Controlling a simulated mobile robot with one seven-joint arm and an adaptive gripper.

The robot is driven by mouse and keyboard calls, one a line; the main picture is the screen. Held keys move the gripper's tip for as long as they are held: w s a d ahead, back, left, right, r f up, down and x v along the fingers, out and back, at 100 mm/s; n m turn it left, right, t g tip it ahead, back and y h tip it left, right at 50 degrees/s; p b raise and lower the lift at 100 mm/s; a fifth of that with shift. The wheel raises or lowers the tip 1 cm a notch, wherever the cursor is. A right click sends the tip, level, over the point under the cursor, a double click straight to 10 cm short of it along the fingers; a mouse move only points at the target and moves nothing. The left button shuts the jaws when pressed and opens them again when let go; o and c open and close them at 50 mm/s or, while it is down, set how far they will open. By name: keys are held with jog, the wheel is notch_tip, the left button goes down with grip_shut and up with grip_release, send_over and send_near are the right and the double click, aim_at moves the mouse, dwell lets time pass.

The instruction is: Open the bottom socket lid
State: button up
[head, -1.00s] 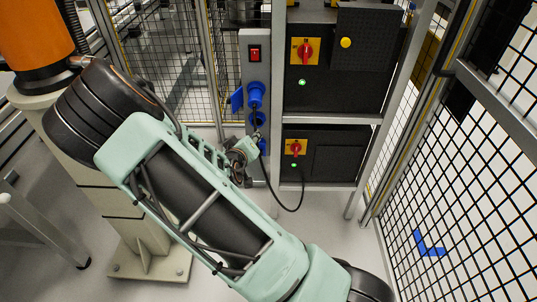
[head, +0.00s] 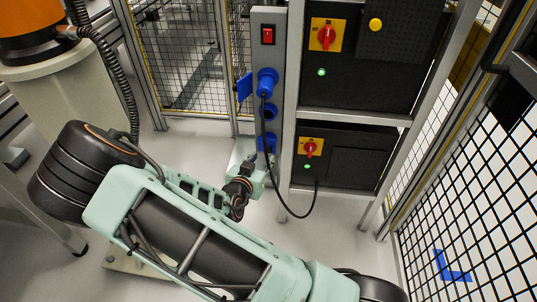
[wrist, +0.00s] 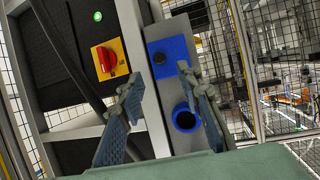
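The bottom socket's lid is a blue square with a dark knob in the wrist view (wrist: 172,57); it looks closed. In the head view it is a small blue patch (head: 266,142) low on the grey panel, partly hard to see. The middle socket, a round blue ring with a dark hole, shows in the wrist view (wrist: 184,117) and the head view (head: 269,112). My gripper (wrist: 163,92) is open and empty, its fingers spread either side of the panel in the wrist view. In the head view my gripper (head: 252,160) is just below the bottom socket, partly hidden.
A blue plug (head: 266,80) sits in the top socket, its lid (head: 244,87) swung left. Its black cable hangs down to the lower black box (head: 345,160). A red switch (head: 267,35) tops the panel. Mesh fencing (head: 460,190) stands at the right.

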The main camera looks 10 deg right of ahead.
aim_at(269, 151)
jog(key=b+x, duration=0.1)
jog(key=x, duration=0.6)
grip_shut()
dwell(0.3)
